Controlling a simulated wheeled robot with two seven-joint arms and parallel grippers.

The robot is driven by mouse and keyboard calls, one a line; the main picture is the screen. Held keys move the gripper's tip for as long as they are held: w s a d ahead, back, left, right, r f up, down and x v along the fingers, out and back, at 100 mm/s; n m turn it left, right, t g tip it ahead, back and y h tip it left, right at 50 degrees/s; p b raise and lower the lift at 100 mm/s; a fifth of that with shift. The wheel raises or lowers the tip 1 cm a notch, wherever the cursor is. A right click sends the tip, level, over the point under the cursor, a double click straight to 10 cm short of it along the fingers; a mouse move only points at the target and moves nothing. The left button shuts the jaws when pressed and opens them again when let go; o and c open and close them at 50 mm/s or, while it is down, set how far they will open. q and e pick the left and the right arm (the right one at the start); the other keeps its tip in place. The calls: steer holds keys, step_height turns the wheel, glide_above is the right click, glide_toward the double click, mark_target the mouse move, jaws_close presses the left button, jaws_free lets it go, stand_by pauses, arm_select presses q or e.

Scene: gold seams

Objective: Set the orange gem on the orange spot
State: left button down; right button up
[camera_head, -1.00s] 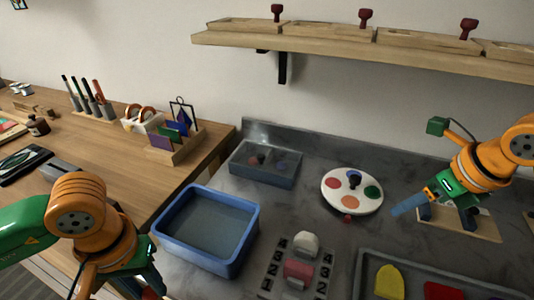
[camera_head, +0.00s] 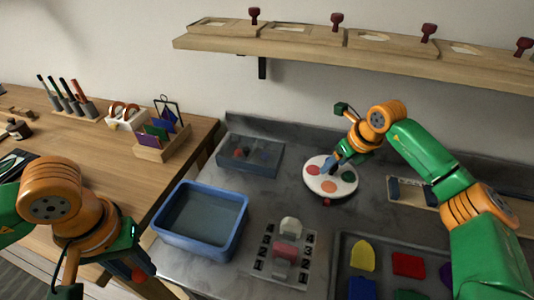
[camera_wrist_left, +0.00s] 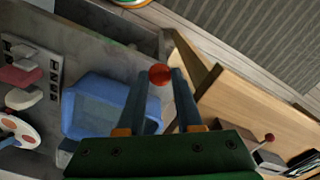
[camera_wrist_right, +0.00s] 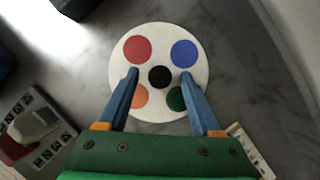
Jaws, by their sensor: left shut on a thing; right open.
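A red-orange round piece (camera_wrist_left: 160,74), apparently the orange gem, sits between the fingertips of my left gripper (camera_wrist_left: 162,80). In the head view my left gripper (camera_head: 142,274) is low at the left, near the blue bin. A white round disc (camera_head: 318,190) lies on the grey counter. In the right wrist view the disc (camera_wrist_right: 160,109) carries a red, a blue, a green and an orange spot (camera_wrist_right: 140,97), with a black knob (camera_wrist_right: 160,77) at its centre. My right gripper (camera_wrist_right: 160,73) is open over the disc, its fingertips on either side of the knob. Whether they touch it I cannot tell.
The blue bin (camera_head: 238,222) stands left of the disc. A clear box (camera_head: 250,165) with small pieces stands behind it. A numbered block (camera_head: 283,262) and a tray (camera_head: 338,262) of coloured shapes lie in front. A wooden shelf (camera_head: 390,55) runs along the wall above.

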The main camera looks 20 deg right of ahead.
jaws_close()
steer(key=shift+r, duration=0.1)
stand_by(1.2)
